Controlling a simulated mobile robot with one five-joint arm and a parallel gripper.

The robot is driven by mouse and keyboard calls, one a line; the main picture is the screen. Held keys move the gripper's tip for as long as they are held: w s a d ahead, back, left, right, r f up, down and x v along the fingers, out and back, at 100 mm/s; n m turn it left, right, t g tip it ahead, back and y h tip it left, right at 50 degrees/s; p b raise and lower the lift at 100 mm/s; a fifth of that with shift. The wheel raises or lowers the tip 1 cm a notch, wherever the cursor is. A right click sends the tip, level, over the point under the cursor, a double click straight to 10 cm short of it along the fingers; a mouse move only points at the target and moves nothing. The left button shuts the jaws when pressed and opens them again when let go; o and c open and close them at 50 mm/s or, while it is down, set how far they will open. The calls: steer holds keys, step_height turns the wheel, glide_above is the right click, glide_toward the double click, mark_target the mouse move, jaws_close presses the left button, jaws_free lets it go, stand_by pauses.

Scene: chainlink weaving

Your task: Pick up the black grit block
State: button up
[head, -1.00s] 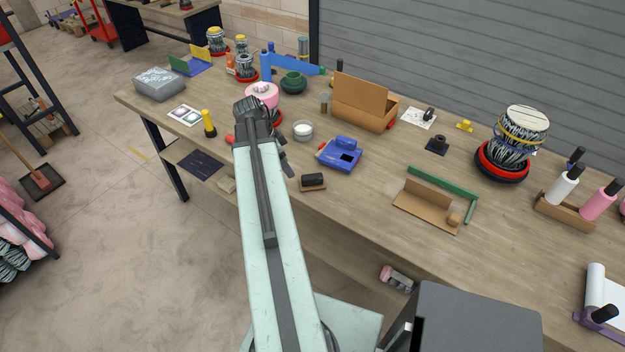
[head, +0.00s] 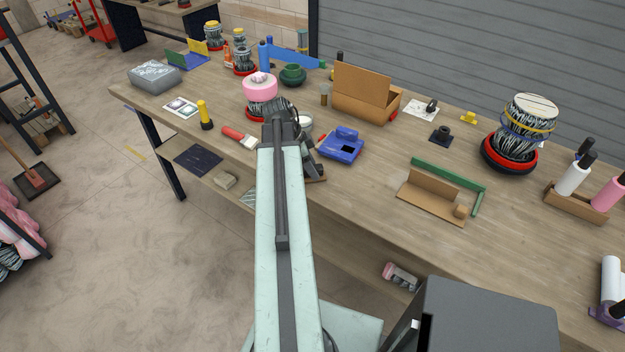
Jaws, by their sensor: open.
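The black grit block is hidden behind my arm and gripper in the head view. Only a brown edge of the flat piece under it (head: 318,180) shows at the front edge of the workbench (head: 370,195). My gripper (head: 309,160) is open and hangs down over that spot, beside the blue tool. Its fingertips are partly covered by my own arm, so I cannot tell whether they touch the block.
A blue tool (head: 341,146) stands close to the right of my gripper. A red-handled brush (head: 238,137) lies to the left. A white round dish (head: 306,123) is just behind. A cardboard tray (head: 432,198) and a green angle bar (head: 450,174) lie to the right.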

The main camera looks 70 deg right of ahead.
steer(key=shift+s+f, duration=0.1)
steer(key=shift+f, duration=0.2)
jaws_close()
steer(key=shift+r, duration=0.1)
step_height(320, 180, up, 10)
steer(key=p, duration=1)
